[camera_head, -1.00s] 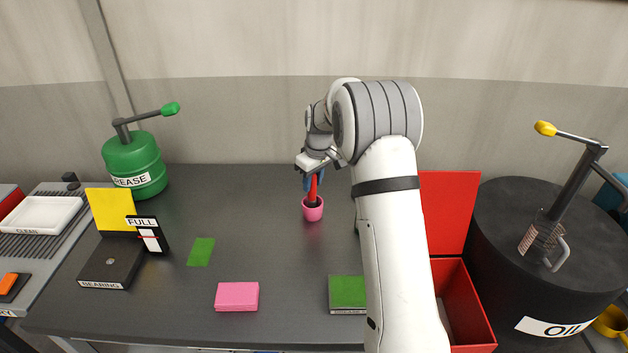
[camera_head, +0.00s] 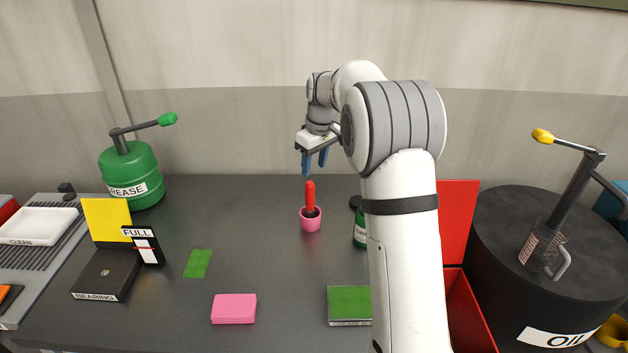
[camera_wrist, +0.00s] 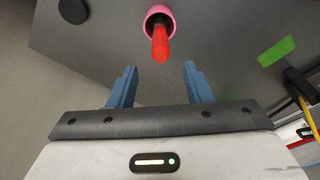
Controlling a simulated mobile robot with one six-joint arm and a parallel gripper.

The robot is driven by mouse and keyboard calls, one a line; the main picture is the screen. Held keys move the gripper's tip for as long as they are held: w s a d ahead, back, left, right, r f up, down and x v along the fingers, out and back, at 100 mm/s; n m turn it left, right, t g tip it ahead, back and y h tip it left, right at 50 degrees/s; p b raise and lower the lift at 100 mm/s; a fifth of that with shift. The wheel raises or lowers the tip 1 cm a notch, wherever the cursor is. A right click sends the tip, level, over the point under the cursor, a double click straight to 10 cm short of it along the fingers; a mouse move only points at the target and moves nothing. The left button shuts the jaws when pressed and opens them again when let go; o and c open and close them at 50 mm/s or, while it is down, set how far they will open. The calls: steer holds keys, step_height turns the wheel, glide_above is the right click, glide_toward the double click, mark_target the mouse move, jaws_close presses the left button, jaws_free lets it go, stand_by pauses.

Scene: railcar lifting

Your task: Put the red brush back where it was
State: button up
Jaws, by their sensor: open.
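The red brush (camera_head: 310,197) stands upright in a small pink pot (camera_head: 310,220) on the dark table, with its red handle pointing up. In the wrist view the brush (camera_wrist: 160,45) rises out of the pot (camera_wrist: 151,15) beyond my fingertips. My gripper (camera_head: 315,163) is open and empty, above the brush and apart from it. Its two blue fingers are spread in the wrist view (camera_wrist: 160,75), with nothing between them. The brush's lower end is hidden inside the pot.
A green bottle (camera_head: 360,230) stands right of the pot, partly hidden by my arm. A pink block (camera_head: 234,308), a green block (camera_head: 348,303) and a green patch (camera_head: 198,263) lie in front. A red box (camera_head: 470,315) and oil drum (camera_head: 548,260) are at right.

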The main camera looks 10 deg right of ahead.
steer(key=s+r+m, duration=0.2)
steer(key=s+r, duration=0.2)
steer(key=s, duration=0.4)
steer(key=s+r+m, duration=0.1)
steer(key=s+r, duration=0.2)
steer(key=s, duration=0.6)
steer(key=s+f+m, duration=0.2)
steer(key=s, duration=0.8)
steer(key=s+f+m+t+h, duration=0.1)
steer(key=s+f, duration=0.2)
steer(key=s, duration=0.7)
steer(key=shift+s+a+f+m+t, duration=0.15)
steer(key=shift+s+f+m+t, duration=0.15)
steer(key=shift+s+m, duration=0.1)
